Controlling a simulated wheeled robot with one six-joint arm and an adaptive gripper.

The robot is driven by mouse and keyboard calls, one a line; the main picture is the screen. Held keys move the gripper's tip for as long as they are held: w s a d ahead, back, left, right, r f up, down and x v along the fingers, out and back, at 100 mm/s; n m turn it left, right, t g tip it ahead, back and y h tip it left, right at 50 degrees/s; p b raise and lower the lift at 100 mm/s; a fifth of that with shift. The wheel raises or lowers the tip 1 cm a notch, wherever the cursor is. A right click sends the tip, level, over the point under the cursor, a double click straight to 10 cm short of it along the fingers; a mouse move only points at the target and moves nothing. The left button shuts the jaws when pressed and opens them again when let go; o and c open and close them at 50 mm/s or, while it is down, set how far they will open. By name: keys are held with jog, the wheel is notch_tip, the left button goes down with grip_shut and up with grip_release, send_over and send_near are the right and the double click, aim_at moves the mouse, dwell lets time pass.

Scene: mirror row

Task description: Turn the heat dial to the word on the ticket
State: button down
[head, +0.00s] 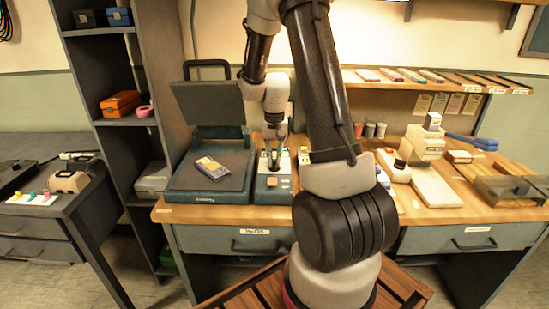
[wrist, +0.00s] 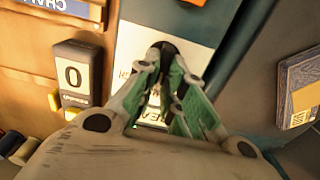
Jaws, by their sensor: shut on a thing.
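My gripper (head: 272,160) points down over the narrow control panel (head: 262,190) beside the press (head: 205,175). In the wrist view, the gripper (wrist: 165,62) is shut at a white label plate (wrist: 192,32), with its green-lined fingers close together. The fingers hide most of what they hold, which appears to be the heat dial. Parts of printed words show around the fingers, including letters like "HEA". I cannot read the dial's setting. I cannot pick out the ticket or its word for certain.
A counter reading "0" (wrist: 73,76) stands beside the panel. A white machine (head: 422,145) stands farther right on the bench. Several tags (head: 438,103) hang below the shelf.

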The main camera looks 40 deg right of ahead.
aim_at(274, 159)
jog(key=c, duration=1.5)
grip_release()
notch_tip(274, 159, up, 12)
